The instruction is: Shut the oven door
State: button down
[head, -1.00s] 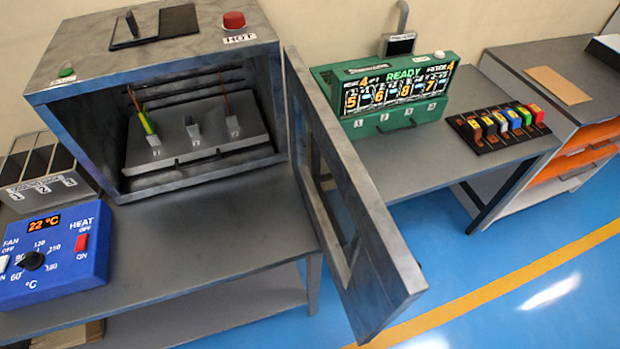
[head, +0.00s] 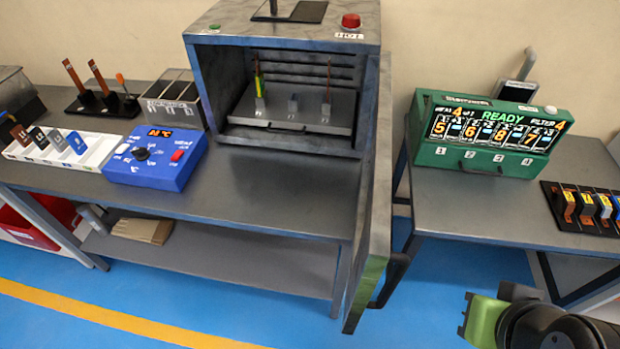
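The oven (head: 215,75) is a grey box on the bench, its front open to the camera. Its door (head: 376,170) stands wide open on the right side, seen almost edge-on and jutting out past the bench front. A black handle (head: 398,272) sticks out from the right side of the door near its free end. A green patch shows on the door's end next to it. Inside is a grey tray (head: 310,130) with several clips. My gripper (head: 482,318), green and black, is at the lower right, apart from the door; its fingers are not clear.
A blue control box (head: 157,160) sits left of the oven, beside a slotted cooling rack (head: 172,98). A green filter unit (head: 490,137) stands on the right-hand table (head: 450,200). Blue floor is clear in front of the bench and between the tables.

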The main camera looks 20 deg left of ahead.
aim_at(371, 252)
jog(key=i+l+u, duration=0.15)
jog(key=u, duration=0.3)
jog(key=i+l+u, duration=0.15)
jog(key=u, duration=0.3)
jog(key=i+l+u, duration=0.1)
jog(key=l+u, duration=0.15)
jog(key=u, duration=0.15)
jog(key=k+j+u, duration=0.35)
jog(key=j+u, duration=0.15)
jog(key=k+j+u, duration=0.25)
jog(key=j, duration=0.2)
jog(key=i, duration=0.1)
